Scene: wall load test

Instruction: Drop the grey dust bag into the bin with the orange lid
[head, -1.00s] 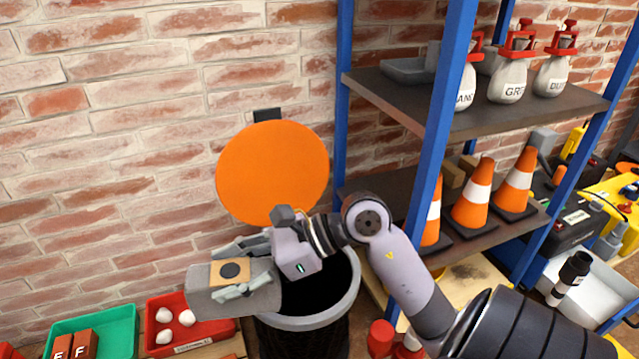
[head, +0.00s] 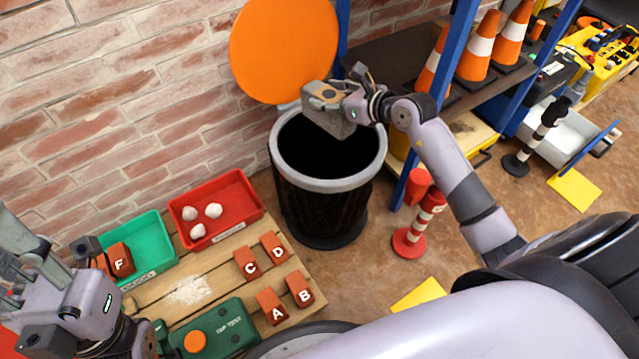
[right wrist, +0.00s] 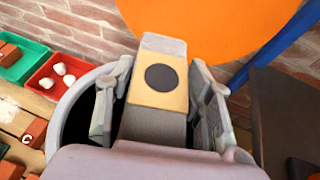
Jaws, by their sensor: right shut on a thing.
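The grey dust bag (head: 340,124) has a tan collar with a dark round hole. My right gripper (head: 334,95) is shut on it and holds it over the back part of the bin's mouth, below the orange lid. The right wrist view shows the bag (right wrist: 155,122) between both fingers. The black bin (head: 322,205) has a grey rim and a dark interior. Its round orange lid (head: 284,45) stands open against the wall. My left gripper (head: 14,272) is at the lower left, partly cut off by the frame edge, so its opening is unclear.
A pallet (head: 205,285) left of the bin bears a red tray (head: 250,217) with white lumps, a green tray (head: 152,228) and lettered bricks. A blue-post shelf (head: 395,52) with cones stands close right of the bin. A red-and-white post (head: 418,222) stands on the floor.

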